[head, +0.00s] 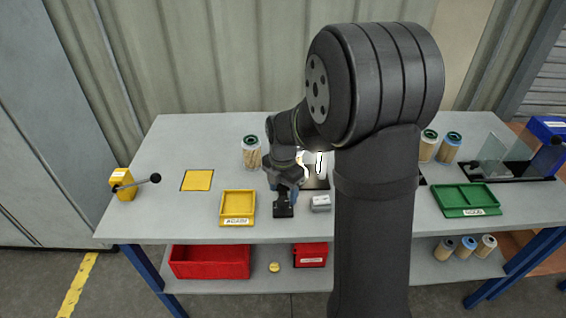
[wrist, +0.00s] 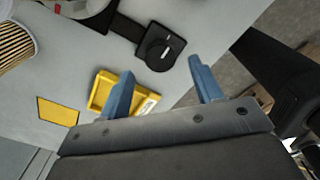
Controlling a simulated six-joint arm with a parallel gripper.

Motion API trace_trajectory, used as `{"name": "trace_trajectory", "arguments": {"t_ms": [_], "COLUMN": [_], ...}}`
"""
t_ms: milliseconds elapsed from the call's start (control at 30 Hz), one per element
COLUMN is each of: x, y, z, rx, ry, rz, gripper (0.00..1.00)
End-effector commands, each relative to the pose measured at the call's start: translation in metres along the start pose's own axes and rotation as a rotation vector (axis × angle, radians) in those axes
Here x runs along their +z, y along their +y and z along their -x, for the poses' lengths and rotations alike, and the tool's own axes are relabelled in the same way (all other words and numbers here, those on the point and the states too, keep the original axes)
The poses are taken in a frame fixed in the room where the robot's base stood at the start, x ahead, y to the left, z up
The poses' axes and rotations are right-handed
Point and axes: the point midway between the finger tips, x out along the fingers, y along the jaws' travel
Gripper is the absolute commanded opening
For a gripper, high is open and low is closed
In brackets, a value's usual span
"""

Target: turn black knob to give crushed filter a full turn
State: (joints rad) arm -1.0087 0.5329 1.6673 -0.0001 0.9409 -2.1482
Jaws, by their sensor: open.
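The black knob (wrist: 160,55), round with a white mark, sits on a black square base in the wrist view. In the head view its black base (head: 284,211) is near the table's front edge, just below my gripper (head: 284,192). My gripper's blue fingers (wrist: 161,88) are spread apart with nothing between them. In the wrist view the knob lies beyond the fingertips, apart from them. A black strip runs from the knob base to a black plate at the top edge. In the head view my arm hides most of the brightly lit plate, and I cannot make out the crushed filter.
A yellow tray (head: 237,221) and a yellow square (head: 197,180) lie left of the knob. A small grey block (head: 321,204) is close on its right. A pleated filter (head: 251,154) stands behind. A yellow box with a lever (head: 123,183) is far left; a green tray (head: 467,212) is right.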

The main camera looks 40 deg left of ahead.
Motion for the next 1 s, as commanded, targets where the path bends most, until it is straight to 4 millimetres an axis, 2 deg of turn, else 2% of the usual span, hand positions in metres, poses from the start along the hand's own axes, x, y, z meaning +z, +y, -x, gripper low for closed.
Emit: {"name": "trace_trajectory", "arguments": {"t_ms": [33, 300, 500, 700, 1000], "x": [0.001, 0.000, 0.000, 0.000, 0.000], "y": [0.001, 0.000, 0.000, 0.000, 0.000], "z": [0.014, 0.081, 0.119, 0.137, 0.139], "rx": [0.005, 0.004, 0.002, 0.000, -0.001], "ry": [-0.003, -0.003, -0.001, 0.000, 0.001], "rz": [0.000, 0.000, 0.000, 0.001, 0.001], "gripper": [0.59, 0.59, 0.59, 0.59, 0.59]}}
